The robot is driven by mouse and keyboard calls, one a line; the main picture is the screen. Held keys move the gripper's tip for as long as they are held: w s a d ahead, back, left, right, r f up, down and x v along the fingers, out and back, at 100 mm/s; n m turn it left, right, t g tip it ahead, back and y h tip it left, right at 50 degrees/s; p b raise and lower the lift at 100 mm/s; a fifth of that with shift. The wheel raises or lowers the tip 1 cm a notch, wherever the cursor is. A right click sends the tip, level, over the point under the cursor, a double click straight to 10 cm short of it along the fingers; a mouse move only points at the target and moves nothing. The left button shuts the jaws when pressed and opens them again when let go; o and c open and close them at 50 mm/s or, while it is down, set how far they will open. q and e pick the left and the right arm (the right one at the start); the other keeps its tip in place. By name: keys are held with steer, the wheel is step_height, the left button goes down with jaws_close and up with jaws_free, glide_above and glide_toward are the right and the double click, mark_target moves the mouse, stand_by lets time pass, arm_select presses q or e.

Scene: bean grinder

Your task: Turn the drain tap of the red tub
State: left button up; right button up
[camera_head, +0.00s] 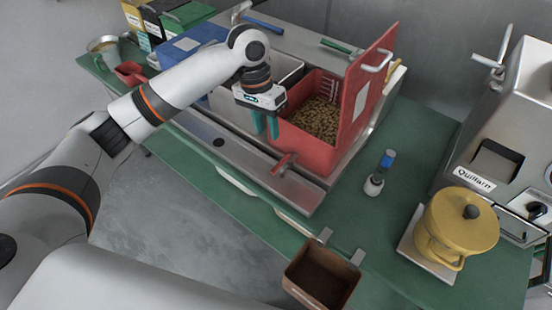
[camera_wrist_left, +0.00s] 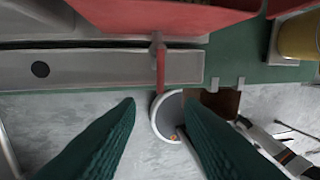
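The red tub (camera_head: 309,146) holds brown beans and stands in the metal unit, with its red lid raised. Its red drain tap (camera_head: 284,164) sticks out low at the front, over the metal trough. In the left wrist view the tap's red lever (camera_wrist_left: 160,66) points down the picture, between the fingers but beyond their tips. My left gripper (camera_head: 266,136) is open and empty with its green fingers pointing down, just left of the tub's front and apart from the tap. Its fingers also fill the lower left wrist view (camera_wrist_left: 156,105). I see no right gripper fingers.
A brown bin (camera_head: 322,274) hangs at the green counter's front edge. A small bottle with a blue top (camera_head: 378,174), a yellow pot (camera_head: 456,226) and a grinder (camera_head: 497,146) stand to the right. A blue tub (camera_head: 190,45) lies left. The counter right of the unit has free room.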

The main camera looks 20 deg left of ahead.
mark_target(276, 167)
arm_select(q)
steer(key=f, duration=0.4)
steer(key=d+f+p, duration=0.1)
steer(key=f, duration=0.2)
steer(key=d+f+p, duration=0.1)
steer(key=f, duration=0.3)
steer(key=shift+s+d+f, duration=0.1)
steer(key=shift+s+f, duration=0.2)
steer(key=shift+s, duration=0.1)
jaws_close()
